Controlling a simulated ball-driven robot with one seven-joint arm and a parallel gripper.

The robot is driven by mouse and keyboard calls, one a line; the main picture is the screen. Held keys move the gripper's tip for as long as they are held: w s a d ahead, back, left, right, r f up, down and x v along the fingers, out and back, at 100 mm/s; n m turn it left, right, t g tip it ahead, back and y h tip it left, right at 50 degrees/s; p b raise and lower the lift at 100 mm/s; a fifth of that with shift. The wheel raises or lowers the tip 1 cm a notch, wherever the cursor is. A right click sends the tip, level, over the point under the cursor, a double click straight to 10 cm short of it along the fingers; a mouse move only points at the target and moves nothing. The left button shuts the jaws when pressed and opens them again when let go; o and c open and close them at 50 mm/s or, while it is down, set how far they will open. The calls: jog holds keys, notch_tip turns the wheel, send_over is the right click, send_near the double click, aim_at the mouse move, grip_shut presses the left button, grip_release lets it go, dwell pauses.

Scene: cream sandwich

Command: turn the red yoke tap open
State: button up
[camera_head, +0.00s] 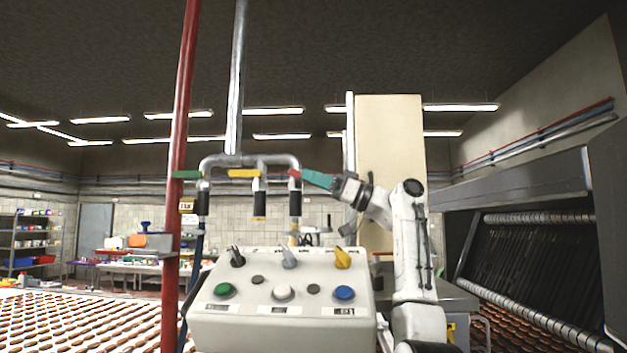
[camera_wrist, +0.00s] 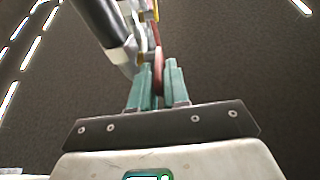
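The red yoke tap (camera_head: 294,175) is the rightmost of three taps on the grey pipe manifold (camera_head: 245,160), above a black nozzle (camera_head: 295,203). My gripper (camera_head: 306,177) reaches it from the right with teal fingers. In the wrist view, the red handle (camera_wrist: 158,72) lies between the two fingers of my gripper (camera_wrist: 158,68), which look closed against its sides. The fingers hide part of the handle in the head view.
The green tap (camera_head: 187,175) and yellow tap (camera_head: 244,173) are to the left. A control box (camera_head: 280,325) with knobs and buttons stands below. A red vertical pipe (camera_head: 181,110) rises at the left, and a cream panel (camera_head: 390,130) stands behind my arm.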

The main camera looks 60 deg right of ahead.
jog(key=shift+o, duration=1.4)
jog(key=b+v, duration=0.3)
jog(key=v, duration=0.7)
jog(key=shift+s+d, duration=0.2)
jog(key=shift+s, duration=0.15)
jog(key=shift+f, duration=0.15)
